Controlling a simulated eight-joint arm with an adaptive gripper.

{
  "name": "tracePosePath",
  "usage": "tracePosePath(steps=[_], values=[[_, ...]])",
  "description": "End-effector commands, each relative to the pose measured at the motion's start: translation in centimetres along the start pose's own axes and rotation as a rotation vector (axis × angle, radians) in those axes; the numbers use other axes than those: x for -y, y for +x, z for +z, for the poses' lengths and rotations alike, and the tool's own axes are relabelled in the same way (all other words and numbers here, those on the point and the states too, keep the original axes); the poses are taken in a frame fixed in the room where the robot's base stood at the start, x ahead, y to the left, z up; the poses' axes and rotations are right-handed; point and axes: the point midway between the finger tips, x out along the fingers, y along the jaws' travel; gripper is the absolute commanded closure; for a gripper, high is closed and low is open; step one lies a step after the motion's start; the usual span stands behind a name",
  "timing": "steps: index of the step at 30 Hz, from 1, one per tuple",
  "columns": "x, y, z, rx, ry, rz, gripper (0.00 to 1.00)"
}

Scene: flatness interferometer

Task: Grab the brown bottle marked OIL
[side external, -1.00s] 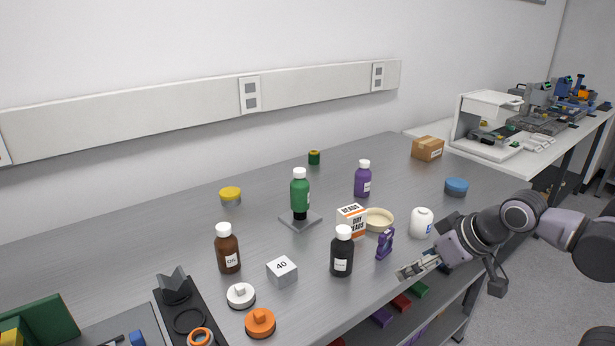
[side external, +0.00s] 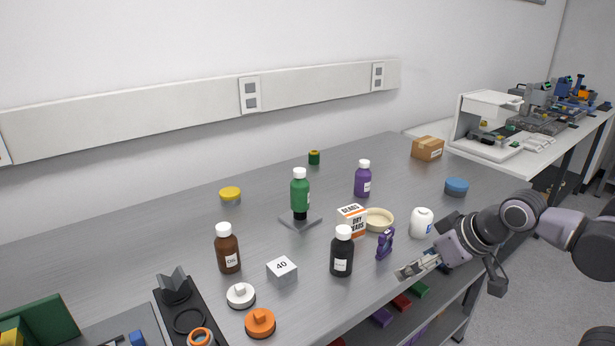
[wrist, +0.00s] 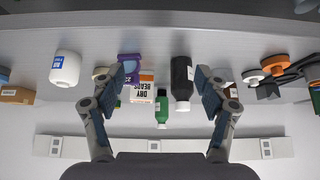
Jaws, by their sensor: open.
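The brown bottle (side external: 228,250) with a white cap and a white label reading OIL stands upright at the left of the grey bench in the side view. In the wrist view I cannot clearly make it out; it may be partly hidden behind a finger. My gripper (side external: 420,266) is at the bench's front right edge, well to the right of the bottle. Its two fingers are apart and empty, and the gap between them also shows in the wrist view (wrist: 167,92).
Between my gripper and the bottle stand a black bottle (side external: 342,252), a purple part (side external: 385,244) and a grey cube marked 40 (side external: 282,271).

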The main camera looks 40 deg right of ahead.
Motion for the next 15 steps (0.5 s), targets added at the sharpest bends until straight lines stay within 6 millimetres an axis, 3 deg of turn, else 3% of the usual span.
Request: tracePosePath(steps=[8, 11, 15], values=[[0.1, -0.1, -0.3, 0.003, -0.012, -0.001, 0.25], [0.4, -0.3, -1.6, 0.015, -0.071, -0.003, 0.25], [1.4, -0.9, -5.2, 0.054, -0.245, -0.007, 0.25]])
